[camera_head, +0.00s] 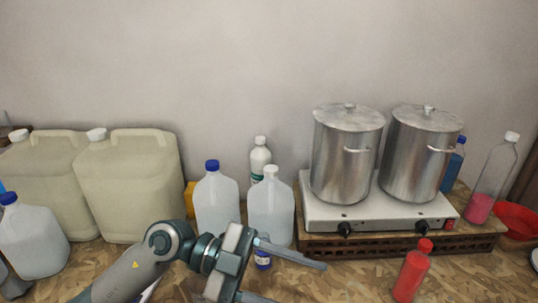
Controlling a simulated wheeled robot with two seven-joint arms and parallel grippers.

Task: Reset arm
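My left arm comes in from the bottom left. Its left gripper (302,284) is in the lower middle, over the wooden worktop (345,285). Its two fingers point right and are spread apart, with only worktop visible between them. The lower finger is partly cut off by the bottom edge. The gripper overlaps the lower part of a white-capped jug (271,208) and a small bottle with a blue label (263,262) behind it. My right gripper is not in view.
A blue-capped jug (215,200) and large beige drums (130,185) stand left. Two steel pots (345,155) (420,155) sit on a hotplate (385,216) at right. A red bottle (411,272) stands in front, right of the gripper. Worktop between them is clear.

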